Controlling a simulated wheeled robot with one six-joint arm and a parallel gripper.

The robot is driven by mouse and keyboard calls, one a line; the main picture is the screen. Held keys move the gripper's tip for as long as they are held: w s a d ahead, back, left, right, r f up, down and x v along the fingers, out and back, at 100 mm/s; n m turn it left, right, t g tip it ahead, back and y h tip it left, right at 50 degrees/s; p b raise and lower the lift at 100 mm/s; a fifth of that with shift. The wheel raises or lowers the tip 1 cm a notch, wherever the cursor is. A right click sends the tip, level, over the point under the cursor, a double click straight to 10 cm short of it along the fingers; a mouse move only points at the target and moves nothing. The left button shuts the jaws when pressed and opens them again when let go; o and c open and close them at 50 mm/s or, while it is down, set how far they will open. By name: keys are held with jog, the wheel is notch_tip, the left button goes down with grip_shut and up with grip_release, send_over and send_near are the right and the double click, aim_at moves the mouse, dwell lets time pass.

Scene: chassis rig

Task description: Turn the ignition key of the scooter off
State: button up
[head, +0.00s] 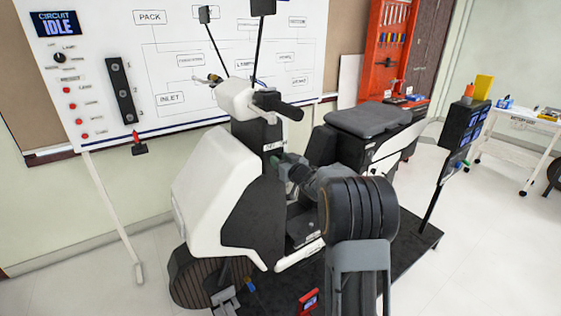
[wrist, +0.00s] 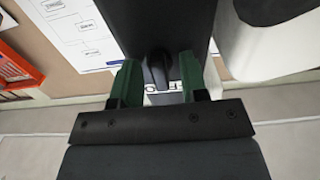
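The white and black scooter (head: 215,190) stands upright on a dark platform in the head view. Its dark steering column (head: 258,135) sits below the handlebar, with a small pale label low on it. My gripper (head: 275,160) reaches to this column from the right, and its green fingers show small there. In the wrist view, the two green fingers of my gripper (wrist: 157,78) stand apart. A dark ignition key (wrist: 158,70) is between them, with what looks like a gap on each side. The key's turn position cannot be read. In the head view the key is hidden.
A whiteboard (head: 190,55) with a diagram and a panel reading "CIRCUIT IDLE" (head: 55,23) stands behind. The black seat (head: 368,120) is right of the column. A dark display stand (head: 463,130) and white cart (head: 525,122) are at right.

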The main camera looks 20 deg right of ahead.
jog(key=shift+s, duration=0.1)
jog(key=s+d, duration=0.2)
jog(key=s, duration=1.1)
jog(key=shift+s+d+b, duration=0.2)
jog(key=shift+d+b, duration=0.1)
jog(key=shift+b, duration=0.15)
